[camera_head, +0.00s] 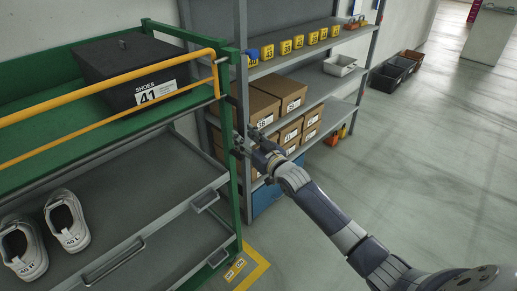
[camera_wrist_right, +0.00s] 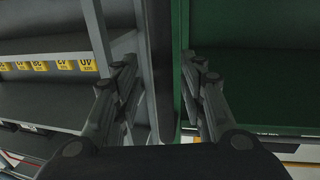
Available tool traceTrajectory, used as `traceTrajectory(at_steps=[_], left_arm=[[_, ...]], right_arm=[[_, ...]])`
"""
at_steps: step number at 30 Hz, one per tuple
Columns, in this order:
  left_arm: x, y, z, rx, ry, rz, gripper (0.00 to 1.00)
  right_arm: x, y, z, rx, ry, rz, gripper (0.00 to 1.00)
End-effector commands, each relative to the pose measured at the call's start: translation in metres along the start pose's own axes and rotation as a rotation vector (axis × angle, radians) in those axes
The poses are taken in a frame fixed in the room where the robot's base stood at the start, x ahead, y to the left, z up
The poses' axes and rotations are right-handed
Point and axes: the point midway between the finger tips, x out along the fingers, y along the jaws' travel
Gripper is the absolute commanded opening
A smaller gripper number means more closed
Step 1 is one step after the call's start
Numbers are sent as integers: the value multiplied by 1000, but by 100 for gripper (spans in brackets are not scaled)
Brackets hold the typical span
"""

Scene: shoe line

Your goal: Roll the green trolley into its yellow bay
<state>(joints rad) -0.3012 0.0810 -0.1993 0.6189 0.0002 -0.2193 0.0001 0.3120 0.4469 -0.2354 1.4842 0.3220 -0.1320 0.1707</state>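The green trolley (camera_head: 234,212) stands at the left of the head view, with a yellow rail (camera_head: 125,79) along its top. It also shows as green panels in the right wrist view (camera_wrist_right: 255,85). A yellow floor marking (camera_head: 259,267) with a label shows at the trolley's near right foot; the rest of the bay is hidden. My right gripper (camera_head: 241,146) is at the trolley's right corner post. In the wrist view its fingers (camera_wrist_right: 163,82) are apart, with grey and green uprights beyond the gap. I cannot tell whether they touch the post. My left gripper is out of view.
A black shoe box marked 41 (camera_head: 125,70) sits on the trolley's top, and white shoes (camera_head: 66,222) lie on a lower shelf. A grey rack (camera_head: 300,66) with cartons stands close behind the trolley. Dark crates (camera_head: 388,76) stand further back. The floor at right is clear.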

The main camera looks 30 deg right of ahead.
Motion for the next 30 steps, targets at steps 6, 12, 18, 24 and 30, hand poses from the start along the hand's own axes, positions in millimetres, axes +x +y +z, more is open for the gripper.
traceTrajectory(at_steps=[6, 12, 18, 24, 30], left_arm=[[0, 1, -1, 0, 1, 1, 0], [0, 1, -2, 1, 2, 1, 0], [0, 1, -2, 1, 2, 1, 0], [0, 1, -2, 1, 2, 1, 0], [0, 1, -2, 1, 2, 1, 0]], right_arm=[[-46, 0, 2, -1, -4, 0, 38], [-78, 0, 2, 1, -3, 0, 38], [-94, 1, 2, 1, -3, 1, 38], [-97, 1, 1, 1, -2, 1, 38], [-97, 1, 1, 1, -2, 1, 38]])
